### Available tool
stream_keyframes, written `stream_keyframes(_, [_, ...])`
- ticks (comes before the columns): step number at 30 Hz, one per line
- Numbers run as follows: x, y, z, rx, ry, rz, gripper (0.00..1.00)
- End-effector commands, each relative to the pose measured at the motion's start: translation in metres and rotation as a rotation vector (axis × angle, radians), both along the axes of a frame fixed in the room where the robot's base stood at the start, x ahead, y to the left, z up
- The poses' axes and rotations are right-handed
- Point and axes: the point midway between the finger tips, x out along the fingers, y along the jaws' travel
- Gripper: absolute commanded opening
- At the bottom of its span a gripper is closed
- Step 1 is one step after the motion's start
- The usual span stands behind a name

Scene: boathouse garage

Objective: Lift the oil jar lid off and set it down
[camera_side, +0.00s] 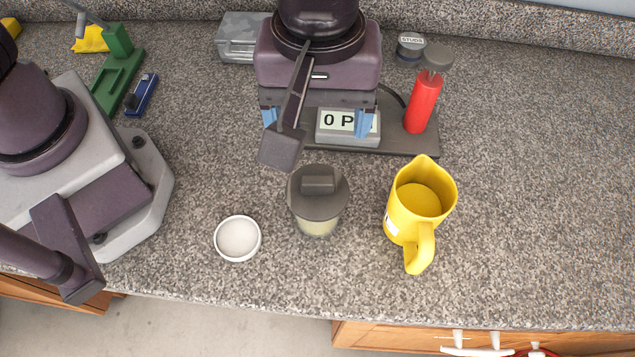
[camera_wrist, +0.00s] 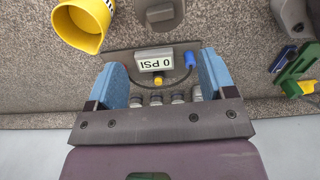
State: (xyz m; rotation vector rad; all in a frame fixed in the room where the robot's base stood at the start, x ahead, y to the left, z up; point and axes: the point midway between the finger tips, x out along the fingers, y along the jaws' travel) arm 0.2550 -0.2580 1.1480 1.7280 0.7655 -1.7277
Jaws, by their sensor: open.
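The oil jar (camera_side: 318,228) stands upright on the speckled counter, a pale yellowish content showing through its clear lower wall. Its dark grey lid (camera_side: 318,190) with a block-shaped knob sits on top. In the wrist view the lid (camera_wrist: 163,14) is at the top edge, partly cut off. My gripper (camera_side: 316,122) is behind the jar in the side view, apart from the lid. Its blue fingers are spread wide with nothing held between them; they also show in the wrist view (camera_wrist: 163,72).
A small white dish (camera_side: 238,240) lies left of the jar. A yellow jug (camera_side: 420,205) stands right. Behind are a "0 PSI" gauge (camera_side: 340,138), a red cylinder (camera_side: 422,104), a studs tin (camera_side: 411,46) and a grey box (camera_side: 240,38). Green (camera_side: 115,78) and blue (camera_side: 142,94) tools lie left.

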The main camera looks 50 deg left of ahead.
Motion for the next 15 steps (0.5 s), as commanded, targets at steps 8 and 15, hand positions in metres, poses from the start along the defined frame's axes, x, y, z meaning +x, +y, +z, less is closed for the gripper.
stream_keyframes(8, [-0.001, 0.001, -0.037, 0.005, 0.005, 0.041, 0.77])
stream_keyframes(15, [-0.001, 0.001, -0.073, 0.002, 0.002, 0.039, 0.77])
